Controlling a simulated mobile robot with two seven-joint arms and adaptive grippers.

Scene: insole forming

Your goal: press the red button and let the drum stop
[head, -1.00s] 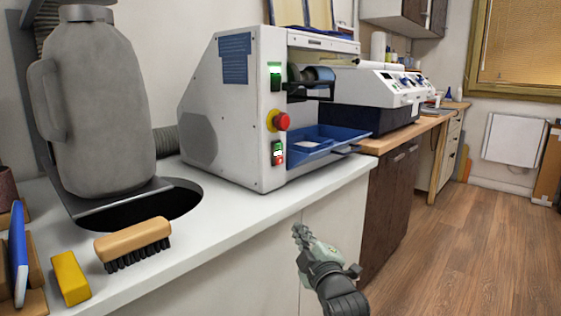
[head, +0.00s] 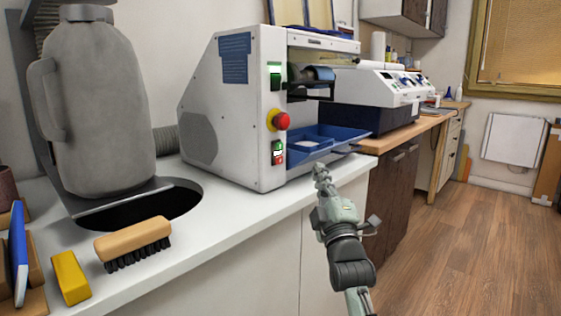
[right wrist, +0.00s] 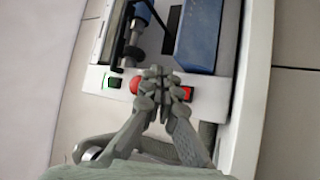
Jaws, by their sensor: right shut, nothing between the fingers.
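A white grinding machine (head: 235,110) stands on the counter. Its front carries a round red button (head: 281,121) on a yellow base, a green switch (head: 275,80) above it and a small green-and-red switch (head: 278,153) below. A dark grey drum (head: 318,73) shows in the opening beside them; whether it turns cannot be told. My right gripper (head: 322,174) is shut and empty, in front of the machine and lower than the buttons. In the right wrist view, its fingertips (right wrist: 162,73) appear between the round red button (right wrist: 136,85) and the red switch part (right wrist: 186,93). My left gripper is out of view.
A blue tray (head: 345,134) juts from the machine near my right gripper. A brush (head: 133,242), a yellow block (head: 70,277) and a grey jug-like container (head: 95,110) are at left. The counter (head: 240,215) is clear before the machine.

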